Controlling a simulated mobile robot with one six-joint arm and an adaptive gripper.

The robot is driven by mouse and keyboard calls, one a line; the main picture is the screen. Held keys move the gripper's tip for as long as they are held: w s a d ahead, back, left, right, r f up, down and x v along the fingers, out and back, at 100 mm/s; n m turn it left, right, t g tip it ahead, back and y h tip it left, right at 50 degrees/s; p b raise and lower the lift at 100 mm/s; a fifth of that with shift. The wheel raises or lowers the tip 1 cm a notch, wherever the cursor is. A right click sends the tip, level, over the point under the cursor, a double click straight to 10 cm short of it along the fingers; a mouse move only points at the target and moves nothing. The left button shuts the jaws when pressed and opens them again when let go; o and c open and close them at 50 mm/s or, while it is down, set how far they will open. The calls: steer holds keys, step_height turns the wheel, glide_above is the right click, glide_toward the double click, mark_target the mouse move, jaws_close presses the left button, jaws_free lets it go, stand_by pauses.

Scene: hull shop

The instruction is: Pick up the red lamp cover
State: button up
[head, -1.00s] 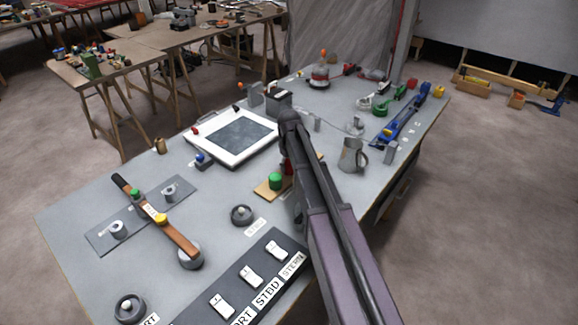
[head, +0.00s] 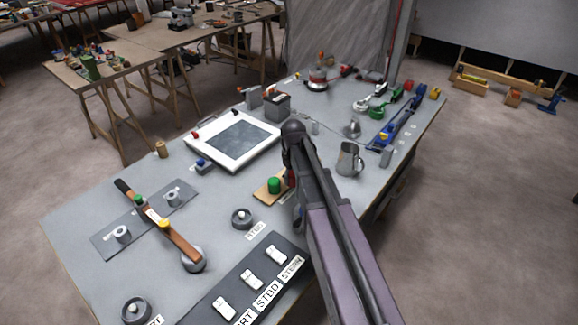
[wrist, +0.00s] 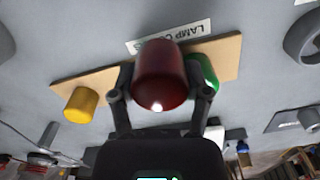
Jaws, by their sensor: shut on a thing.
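The red lamp cover (wrist: 161,75) is between the two fingers of my gripper (wrist: 162,98) in the wrist view, and the fingers are shut on it. In the head view only a red sliver of it (head: 291,178) shows beside my arm. A wooden board (wrist: 226,58) lies behind it on the table, with a green cover (wrist: 203,74) close to the right and a yellow cover (wrist: 81,104) to the left. The green cover (head: 274,185) also shows in the head view. I cannot tell whether the red cover touches the board.
A label (wrist: 170,36) lies along the board. In the head view, a metal jug (head: 349,160) stands right of my arm, a white-framed panel (head: 232,140) lies to the left, and a switch panel (head: 245,287) is at the front.

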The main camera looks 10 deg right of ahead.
steer(key=s, duration=0.7)
steer(key=shift+s+r+p, duration=0.3)
steer(key=shift+r, duration=0.05)
steer(key=shift+r, duration=0.1)
steer(key=shift+r+p, duration=0.75)
steer(key=shift+p, duration=0.1)
steer(key=shift+f, duration=0.1)
stand_by(0.5)
